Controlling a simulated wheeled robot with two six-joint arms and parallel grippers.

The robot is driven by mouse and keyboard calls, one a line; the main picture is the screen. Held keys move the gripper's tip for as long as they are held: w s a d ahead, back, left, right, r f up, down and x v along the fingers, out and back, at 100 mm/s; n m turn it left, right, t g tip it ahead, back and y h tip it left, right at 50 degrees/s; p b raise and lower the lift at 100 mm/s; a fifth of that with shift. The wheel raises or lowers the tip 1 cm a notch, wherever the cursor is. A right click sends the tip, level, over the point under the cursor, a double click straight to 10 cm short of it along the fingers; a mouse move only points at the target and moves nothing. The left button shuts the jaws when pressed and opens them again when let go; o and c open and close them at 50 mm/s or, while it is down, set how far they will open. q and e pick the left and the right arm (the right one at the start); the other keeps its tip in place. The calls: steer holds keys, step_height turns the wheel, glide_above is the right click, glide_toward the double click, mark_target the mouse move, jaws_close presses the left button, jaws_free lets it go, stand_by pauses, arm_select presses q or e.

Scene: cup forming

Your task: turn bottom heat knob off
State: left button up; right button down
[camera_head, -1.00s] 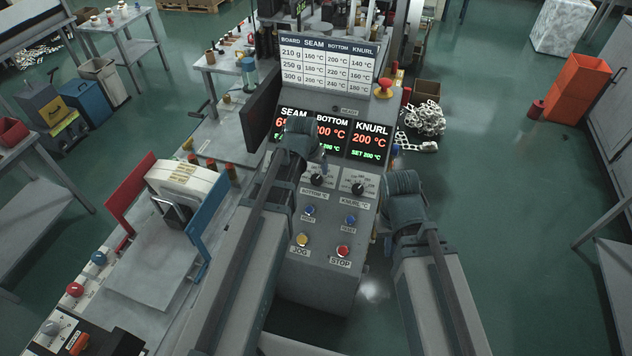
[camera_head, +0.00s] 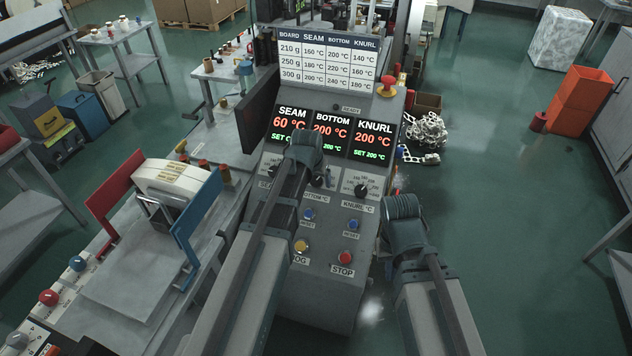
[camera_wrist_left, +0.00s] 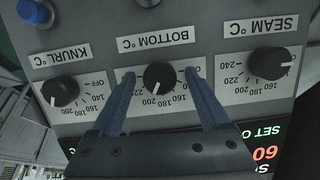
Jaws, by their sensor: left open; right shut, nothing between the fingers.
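The bottom heat knob (camera_wrist_left: 158,77) is a black dial with a white mark pointing towards 200 on its scale, seen upside down in the left wrist view. My left gripper (camera_wrist_left: 159,74) is open, with one blue finger on each side of this knob; I cannot tell whether they touch it. The right finger covers part of the scale. In the head view the bottom display (camera_head: 331,133) reads 200 °C in red, and my left arm partly covers the knob. My right arm stands right of the panel; its fingers do not show.
The knurl knob (camera_wrist_left: 60,91) and seam knob (camera_wrist_left: 270,63) flank the bottom knob. Below the knobs are blue buttons, a yellow jog button (camera_head: 301,246) and a red stop button (camera_head: 347,257). A red mushroom button (camera_head: 387,86) stands at the panel's upper right.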

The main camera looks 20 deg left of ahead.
arm_select(q)
steer(key=shift+c, duration=0.3)
jaws_close()
steer(key=shift+n, duration=0.3)
steer(key=n+h, duration=0.1)
steer(key=n, duration=0.4)
steer(key=shift+s+a, duration=0.1)
steer(key=shift+a, duration=0.05)
steer(key=n, duration=0.2)
steer(key=n+h+b, duration=0.1)
steer(key=n, duration=0.2)
steer(key=shift+s+a+f+t, duration=0.1)
steer(key=shift+f+t, duration=0.05)
steer(key=shift+t, duration=0.25)
steer(key=n+t+h+b, duration=0.1)
steer(key=n+b, duration=0.1)
steer(key=n, duration=0.4)
steer(key=shift+s, duration=0.1)
steer(key=n+t+b, duration=0.1)
steer(key=n, duration=0.5)
steer(key=shift+b, duration=0.3)
steer(key=shift+n+t, duration=0.3)
steer(key=shift+t, duration=0.1)
